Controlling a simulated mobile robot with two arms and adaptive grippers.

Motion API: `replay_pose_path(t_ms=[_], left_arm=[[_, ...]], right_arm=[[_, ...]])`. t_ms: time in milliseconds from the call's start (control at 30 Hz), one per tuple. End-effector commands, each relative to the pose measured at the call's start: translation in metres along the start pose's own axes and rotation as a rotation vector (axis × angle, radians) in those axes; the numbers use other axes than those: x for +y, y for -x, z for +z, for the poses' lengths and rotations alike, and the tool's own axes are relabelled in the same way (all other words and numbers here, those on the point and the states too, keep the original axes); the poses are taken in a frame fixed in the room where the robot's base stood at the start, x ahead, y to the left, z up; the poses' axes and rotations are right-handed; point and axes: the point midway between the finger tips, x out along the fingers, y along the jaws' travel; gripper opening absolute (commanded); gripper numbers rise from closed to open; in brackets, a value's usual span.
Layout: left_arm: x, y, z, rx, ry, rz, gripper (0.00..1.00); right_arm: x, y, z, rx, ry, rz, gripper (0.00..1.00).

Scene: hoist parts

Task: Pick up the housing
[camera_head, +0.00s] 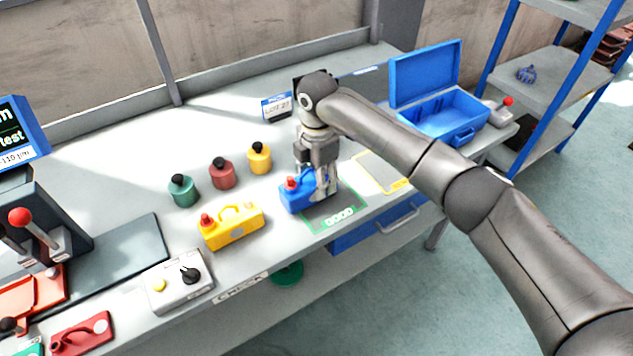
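A blue housing (294,197) with a red knob on top stands on the bench, at the back left edge of a green-outlined area (345,217). My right gripper (325,193) points down at the right part of this housing and hides some of it. Its fingers overlap the housing in the picture; I cannot tell whether they are closed on it. A yellow housing (232,229) with a red knob and a handle stands to the left, clear of the gripper. My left gripper is not in view.
Green (184,193), red (223,176) and yellow (259,161) parts with black knobs stand behind the housings. A grey control box (178,283) is at the front. An open blue case (423,127) is at the right. A yellow-outlined area (374,171) lies empty.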

Motion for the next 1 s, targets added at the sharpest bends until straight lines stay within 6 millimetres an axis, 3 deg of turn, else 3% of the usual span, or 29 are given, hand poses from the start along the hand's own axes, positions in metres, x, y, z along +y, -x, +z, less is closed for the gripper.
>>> replay_pose_path(t_ms=[233, 500, 1000], left_arm=[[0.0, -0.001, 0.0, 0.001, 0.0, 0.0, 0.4], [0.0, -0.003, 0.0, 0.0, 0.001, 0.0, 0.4], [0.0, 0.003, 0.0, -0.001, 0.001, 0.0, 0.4]], right_arm=[[-0.008, 0.031, -0.007, 0.001, 0.004, 0.005, 0.09], [-0.042, 0.079, -0.028, 0.0, 0.005, 0.008, 0.09], [-0.106, 0.112, -0.071, -0.002, 0.002, 0.004, 0.09]])
